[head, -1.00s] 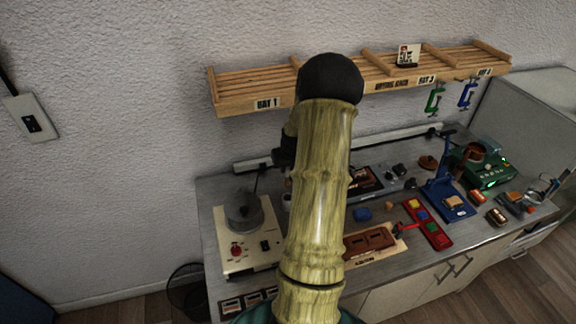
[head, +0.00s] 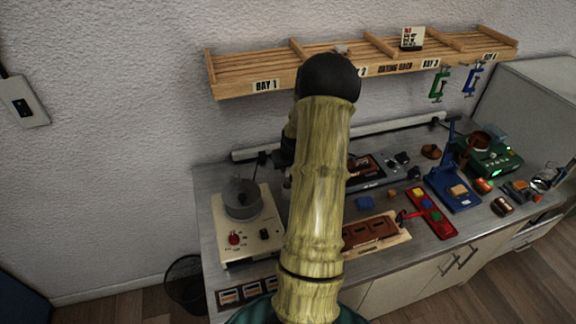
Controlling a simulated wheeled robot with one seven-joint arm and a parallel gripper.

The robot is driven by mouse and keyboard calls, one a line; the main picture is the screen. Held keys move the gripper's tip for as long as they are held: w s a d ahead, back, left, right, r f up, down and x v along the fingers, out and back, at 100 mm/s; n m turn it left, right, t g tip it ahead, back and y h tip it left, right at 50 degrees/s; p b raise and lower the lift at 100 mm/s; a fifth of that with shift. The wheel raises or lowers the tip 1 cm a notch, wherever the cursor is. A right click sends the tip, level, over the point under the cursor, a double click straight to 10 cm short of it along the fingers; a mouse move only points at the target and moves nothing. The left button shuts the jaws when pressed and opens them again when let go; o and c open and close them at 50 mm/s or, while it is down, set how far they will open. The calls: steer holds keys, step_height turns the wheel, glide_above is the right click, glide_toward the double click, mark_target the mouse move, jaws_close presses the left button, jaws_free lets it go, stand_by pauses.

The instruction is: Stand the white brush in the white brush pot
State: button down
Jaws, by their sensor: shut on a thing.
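I cannot make out the white brush in the head view. The white brush pot cannot be told for sure either. A small pale thing (head: 288,181) shows just left of my arm, mostly covered by it, and is too small to name. My own arm stands upright across the middle of the picture and covers that part of the bench. A dark part of my arm shows at its left side, above the back of the bench. My gripper's fingers are hidden behind the arm, so what they hold is not visible.
A cream machine with a grey round pot (head: 241,198) stands at the bench's left. Right of my arm are a brown tray (head: 372,233), a red tray (head: 430,214), a blue stand (head: 452,190) and a green device (head: 489,155). A wooden shelf (head: 232,82) hangs above.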

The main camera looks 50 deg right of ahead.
steer(key=shift+f+b, duration=0.9)
steer(key=shift+f, duration=0.7)
steer(key=c, duration=1.3)
jaws_free()
steer(key=shift+o, duration=0.2)
steer(key=shift+r, duration=0.1)
steer(key=b+v, duration=0.2)
steer(key=v, duration=1.5)
steer(key=shift+r, duration=0.1)
